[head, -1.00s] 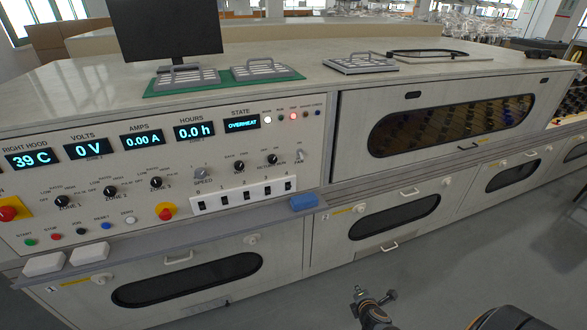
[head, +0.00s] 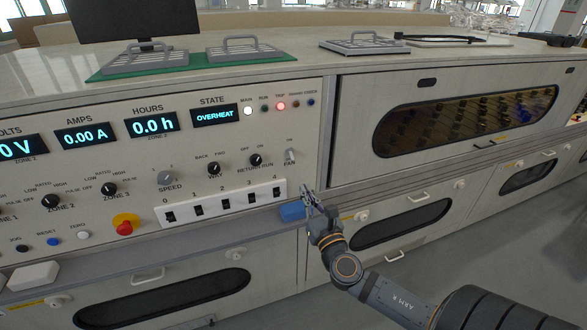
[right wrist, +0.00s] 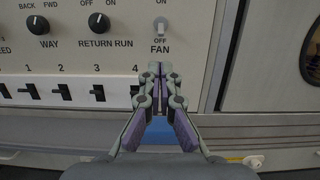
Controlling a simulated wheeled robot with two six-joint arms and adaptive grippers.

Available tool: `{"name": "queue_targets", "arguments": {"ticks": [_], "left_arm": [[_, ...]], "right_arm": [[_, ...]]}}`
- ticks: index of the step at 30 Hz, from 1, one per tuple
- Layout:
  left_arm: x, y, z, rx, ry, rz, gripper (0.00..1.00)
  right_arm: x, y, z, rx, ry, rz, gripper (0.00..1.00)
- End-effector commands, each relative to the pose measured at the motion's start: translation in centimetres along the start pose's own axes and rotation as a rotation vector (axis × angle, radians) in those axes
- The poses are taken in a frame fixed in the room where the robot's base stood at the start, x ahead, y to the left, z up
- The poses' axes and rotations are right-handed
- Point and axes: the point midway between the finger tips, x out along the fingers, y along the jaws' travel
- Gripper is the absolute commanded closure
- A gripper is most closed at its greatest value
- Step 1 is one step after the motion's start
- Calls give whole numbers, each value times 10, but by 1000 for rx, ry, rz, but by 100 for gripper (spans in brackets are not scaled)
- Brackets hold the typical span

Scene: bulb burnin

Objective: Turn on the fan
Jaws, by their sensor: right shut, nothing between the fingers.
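The fan switch (head: 291,156) is a small light toggle at the right end of the control panel. In the right wrist view the fan switch (right wrist: 160,27) stands between an ON label above and an OFF label below, with FAN under it. My right gripper (head: 306,190) is shut and empty, just below and right of the switch in the head view. In the right wrist view its fingertips (right wrist: 155,70) point at the panel below the FAN label, apart from the switch. The left gripper is not in view.
A row of numbered rocker switches (head: 225,203) lies left of the gripper. A blue block (head: 292,211) sits on the ledge just below it. The return run knob (head: 256,160) is left of the fan switch.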

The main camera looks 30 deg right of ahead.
Motion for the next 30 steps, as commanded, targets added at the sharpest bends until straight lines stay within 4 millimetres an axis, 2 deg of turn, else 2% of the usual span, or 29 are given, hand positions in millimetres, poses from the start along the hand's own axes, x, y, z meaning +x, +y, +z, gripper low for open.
{"name": "queue_targets", "arguments": {"ticks": [5, 12, 18, 22, 30], "left_arm": [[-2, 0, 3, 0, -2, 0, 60], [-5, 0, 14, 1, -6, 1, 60], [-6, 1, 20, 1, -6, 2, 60], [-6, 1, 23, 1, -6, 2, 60], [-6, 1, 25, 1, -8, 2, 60]], "right_arm": [[18, -1, 1, 3, -3, -3, 100], [65, -1, 2, 4, -2, -4, 100], [92, 0, 1, 4, -1, -2, 100], [99, 0, 0, 3, 0, -1, 100], [100, 0, -1, 2, 1, -1, 100]]}}
